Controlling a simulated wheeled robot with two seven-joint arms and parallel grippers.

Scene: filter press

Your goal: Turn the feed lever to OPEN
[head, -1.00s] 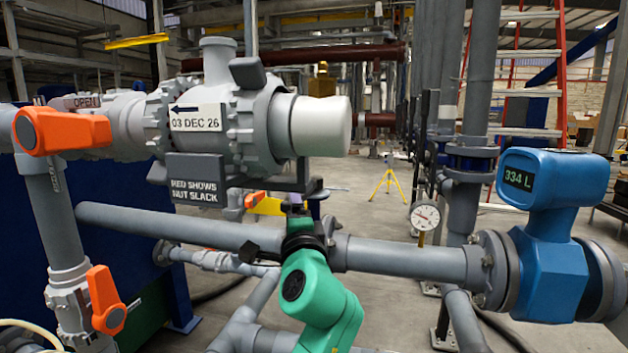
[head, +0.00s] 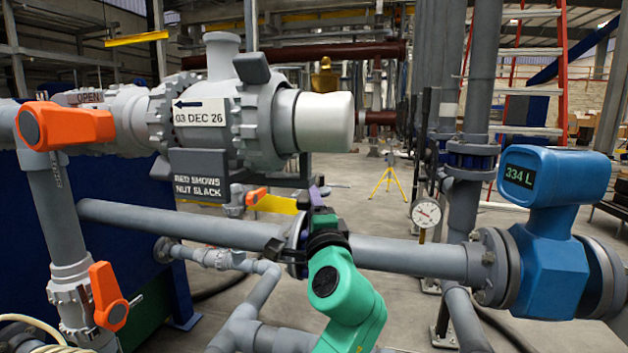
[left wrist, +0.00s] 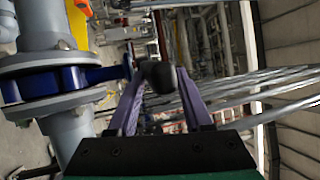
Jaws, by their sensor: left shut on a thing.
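My left gripper (head: 316,193), with purple fingers, is at the grey horizontal pipe (head: 215,226) in the head view; my green wrist hides most of what it holds. In the left wrist view the fingers (left wrist: 160,76) are shut on the black knob (left wrist: 157,77) of a lever. Its blue arm (left wrist: 106,74) joins a blue valve body (left wrist: 52,84) clamped between grey flanges. I take this as the feed lever; its position marks are not visible. My right gripper is not in view.
Orange handles (head: 75,125) (head: 107,295) stand at the left. A grey valve body with a NUT SLACK plate (head: 198,174) is above the pipe. A gauge (head: 426,213) and a blue flow meter (head: 555,235) reading 334 L are to the right.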

